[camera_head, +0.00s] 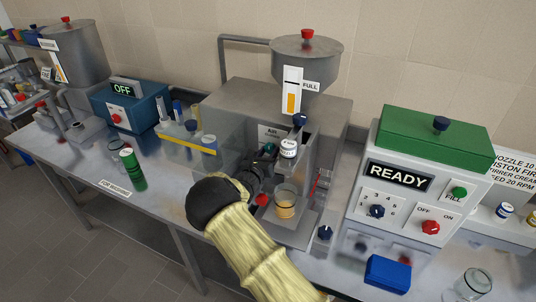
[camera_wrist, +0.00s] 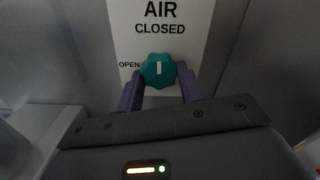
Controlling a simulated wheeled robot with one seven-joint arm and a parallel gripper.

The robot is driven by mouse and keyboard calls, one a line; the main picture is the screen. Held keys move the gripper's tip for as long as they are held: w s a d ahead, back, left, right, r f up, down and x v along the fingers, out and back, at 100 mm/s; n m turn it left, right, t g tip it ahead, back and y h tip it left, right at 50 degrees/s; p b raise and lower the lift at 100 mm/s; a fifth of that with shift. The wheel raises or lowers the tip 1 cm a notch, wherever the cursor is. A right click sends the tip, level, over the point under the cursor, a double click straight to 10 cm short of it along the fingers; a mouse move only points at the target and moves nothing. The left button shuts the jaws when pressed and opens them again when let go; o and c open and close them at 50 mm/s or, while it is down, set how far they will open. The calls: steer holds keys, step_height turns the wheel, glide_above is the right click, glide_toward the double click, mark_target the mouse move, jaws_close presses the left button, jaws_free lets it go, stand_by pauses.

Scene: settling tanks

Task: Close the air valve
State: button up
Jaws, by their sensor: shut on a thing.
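The air valve is a round teal knob (camera_wrist: 158,70) on a white plate (camera_wrist: 200,22) with the words AIR, CLOSED and OPEN. CLOSED stands above the knob and OPEN to its left. The white mark on the knob stands upright, toward CLOSED. My gripper (camera_wrist: 158,86) is shut on the knob, one finger on each side. In the head view my gripper (camera_head: 262,157) reaches into the grey machine at the AIR plate (camera_head: 269,133); a little teal of the knob shows there and my arm hides the rest.
A clear panel (camera_head: 225,135) stands to the left. A READY box (camera_head: 405,190) is at the right.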

steer(key=shift+m, duration=0.3)
steer(key=o, duration=1)
steer(key=shift+a, duration=0.1)
steer(key=b+v, duration=0.3)
steer(key=v, duration=1.4)
steer(key=shift+s, duration=0.15)
